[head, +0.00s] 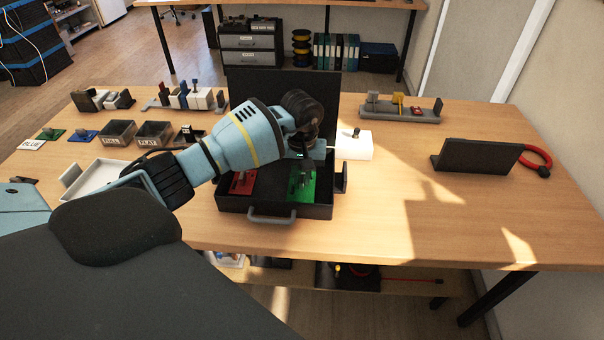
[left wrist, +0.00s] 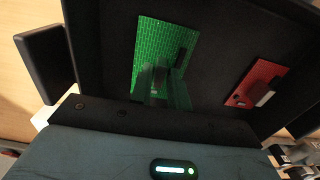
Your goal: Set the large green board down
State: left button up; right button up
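The large green board (head: 302,187) lies in the right part of an open black case (head: 262,211) in the middle of the table, with a grey part standing on it. The left wrist view also shows the green board (left wrist: 148,45), below the gripper. A smaller red board (head: 240,183) lies beside it in the case. My left gripper (head: 322,153) is over the case. The arm hides part of the case. My right gripper is not in view.
A white tray (head: 98,178), two labelled dark bins (head: 117,133) and small coloured plates stand at the left. A white block (head: 355,146) is behind the case's right side. The table's front right is clear.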

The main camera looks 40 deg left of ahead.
aim_at(302, 179)
pick_arm(q)
jog(key=shift+o, duration=1.3)
jog(key=shift+r, duration=0.15)
notch_tip(302, 179, up, 12)
